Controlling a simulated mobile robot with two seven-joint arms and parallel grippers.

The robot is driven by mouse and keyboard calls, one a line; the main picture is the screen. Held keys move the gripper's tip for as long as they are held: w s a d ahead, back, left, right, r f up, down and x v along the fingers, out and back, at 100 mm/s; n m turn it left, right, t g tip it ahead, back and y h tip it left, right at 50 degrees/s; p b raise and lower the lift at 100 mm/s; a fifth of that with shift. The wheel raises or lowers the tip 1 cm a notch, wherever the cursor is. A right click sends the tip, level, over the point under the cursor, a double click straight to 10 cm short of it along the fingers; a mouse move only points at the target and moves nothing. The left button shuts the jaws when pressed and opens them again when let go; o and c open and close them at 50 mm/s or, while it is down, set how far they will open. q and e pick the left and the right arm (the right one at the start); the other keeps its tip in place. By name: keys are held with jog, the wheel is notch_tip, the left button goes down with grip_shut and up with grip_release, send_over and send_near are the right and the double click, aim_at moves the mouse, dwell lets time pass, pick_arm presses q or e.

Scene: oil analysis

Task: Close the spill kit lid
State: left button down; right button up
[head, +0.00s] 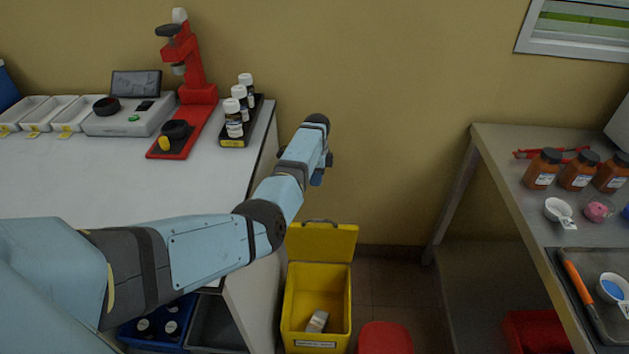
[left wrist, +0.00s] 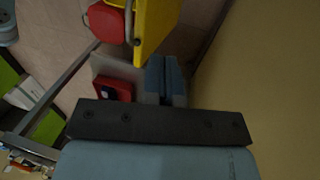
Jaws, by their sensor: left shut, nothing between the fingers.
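The yellow spill kit box (head: 289,308) stands on the floor beside the white bench, with a small pale item (head: 317,321) inside. Its yellow lid (head: 322,243) is open, standing up at the back near the wall. The lid also shows at the top of the left wrist view (left wrist: 155,28). My left gripper (head: 320,178) is above the lid and apart from it in the head view. Its fingers (left wrist: 166,80) are shut and hold nothing. My right gripper is in neither view.
The white bench (head: 120,190) at left carries a red instrument (head: 190,70) and a rack of bottles (head: 240,130). A red object (head: 385,338) stands on the floor right of the kit. A metal table (head: 500,160) with jars is at right.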

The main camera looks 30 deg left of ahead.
pick_arm(q)
jog(key=b, duration=0.2)
send_near(314, 225)
notch_tip(314, 225, down, 3)
jog(key=w+a, duration=0.1)
jog(key=w, duration=0.2)
jog(key=shift+s+d+f+p, duration=0.15)
jog(key=shift+s+d+p, duration=0.1)
jog(key=shift+s, duration=0.35)
jog(key=shift+s+d+f+p, duration=0.1)
jog(key=shift+s+d+f, duration=0.1)
jog(key=shift+s, duration=0.45)
jog(key=shift+s+d+f+p, duration=0.15)
jog(key=shift+s+d+p, duration=0.1)
jog(key=shift+s, duration=0.35)
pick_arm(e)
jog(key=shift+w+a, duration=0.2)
